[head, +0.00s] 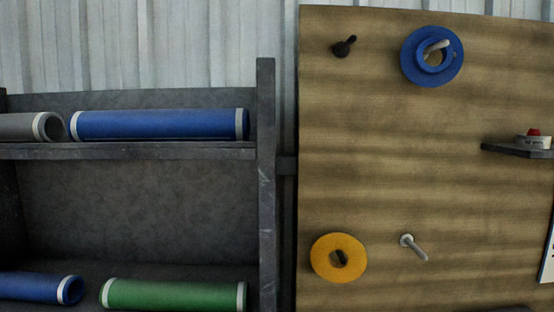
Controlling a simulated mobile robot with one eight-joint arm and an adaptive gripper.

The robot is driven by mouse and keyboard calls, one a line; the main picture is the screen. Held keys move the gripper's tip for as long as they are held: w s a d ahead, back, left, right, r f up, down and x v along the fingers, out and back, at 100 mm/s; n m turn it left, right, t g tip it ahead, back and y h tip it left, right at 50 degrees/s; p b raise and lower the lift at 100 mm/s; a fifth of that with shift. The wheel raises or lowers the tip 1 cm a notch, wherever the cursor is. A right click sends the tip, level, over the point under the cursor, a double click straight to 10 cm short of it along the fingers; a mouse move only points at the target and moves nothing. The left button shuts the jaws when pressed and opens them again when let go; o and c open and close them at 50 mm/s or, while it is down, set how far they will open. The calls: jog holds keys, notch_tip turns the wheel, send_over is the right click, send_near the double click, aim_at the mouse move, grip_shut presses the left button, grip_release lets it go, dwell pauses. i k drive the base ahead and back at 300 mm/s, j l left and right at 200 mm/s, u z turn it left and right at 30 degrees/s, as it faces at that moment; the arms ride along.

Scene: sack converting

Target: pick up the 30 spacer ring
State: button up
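Two rings hang on a wooden board. A blue ring (410,62) with a raised collar hangs on a light peg at the upper middle of the board. A flat yellow ring (325,256) hangs on a dark peg at the lower left. No number is readable on either, so I cannot tell which one is the 30 spacer ring. My gripper is not in view.
A dark peg (343,47) and a light peg (418,250) are bare. A small shelf (500,149) at the right holds a white item with a red top (534,137). A dark rack (266,200) at left holds blue, green and grey rolls.

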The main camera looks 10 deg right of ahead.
aim_at(522, 140)
jog(key=z, duration=1.7)
jog(key=i+l, duration=0.1)
jog(key=i, duration=0.25)
